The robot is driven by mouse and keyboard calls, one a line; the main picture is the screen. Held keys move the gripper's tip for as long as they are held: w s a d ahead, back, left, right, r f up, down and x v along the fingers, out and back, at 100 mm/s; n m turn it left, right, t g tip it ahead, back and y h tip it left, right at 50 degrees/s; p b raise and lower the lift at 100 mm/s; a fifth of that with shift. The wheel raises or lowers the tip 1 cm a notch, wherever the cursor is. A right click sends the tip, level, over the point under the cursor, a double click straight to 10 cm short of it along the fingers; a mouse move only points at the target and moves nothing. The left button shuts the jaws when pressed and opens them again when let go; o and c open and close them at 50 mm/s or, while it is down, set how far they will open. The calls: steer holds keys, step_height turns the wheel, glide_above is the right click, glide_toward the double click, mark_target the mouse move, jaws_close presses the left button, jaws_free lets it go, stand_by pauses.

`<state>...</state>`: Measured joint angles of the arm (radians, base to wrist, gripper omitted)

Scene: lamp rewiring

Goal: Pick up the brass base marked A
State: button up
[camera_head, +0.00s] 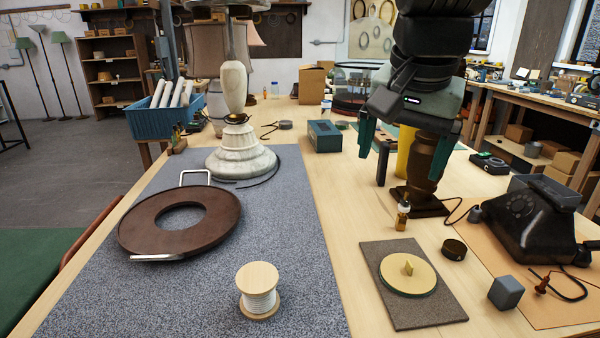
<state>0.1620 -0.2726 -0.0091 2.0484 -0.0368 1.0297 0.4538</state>
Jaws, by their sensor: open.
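A round, flat, brass-coloured disc (393,277) with a small upright tab and a green edge lies on a grey-brown mat (448,309) at the front right. It looks like the brass base, but I cannot read a letter A on it. My gripper (402,166) hangs at the upper right with its green fingers apart. It is above and behind the disc, well clear of it. Nothing shows held between the fingers. A dark brown turned lamp body (421,201) stands close to the gripper, partly hidden behind it; I cannot tell whether they touch.
A spool of white cord (258,301) and a brown ring (136,231) lie on the speckled mat (285,220). A marble lamp (240,160) stands behind. A small bottle (402,217), black puck (454,250), grey cube (505,292) and black telephone (530,222) surround the disc's mat.

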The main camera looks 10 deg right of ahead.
steer(key=w+d+f+m+g, duration=0.2)
steer(key=w+d+f+m, duration=0.25)
steer(key=w+d, duration=0.5)
steer(key=m+g+y, duration=0.1)
steer(key=m+g, duration=0.1)
steer(key=m, duration=0.4)
glide_above(456, 245)
steer(key=f, duration=2.3)
steer(key=shift+s+a, duration=0.1)
steer(key=shift+s, duration=0.15)
steer(key=shift+w+f, duration=0.2)
steer(key=shift+f, duration=2.6)
steer(key=c, duration=1.4)
steer(key=shift+r, duration=0.15)
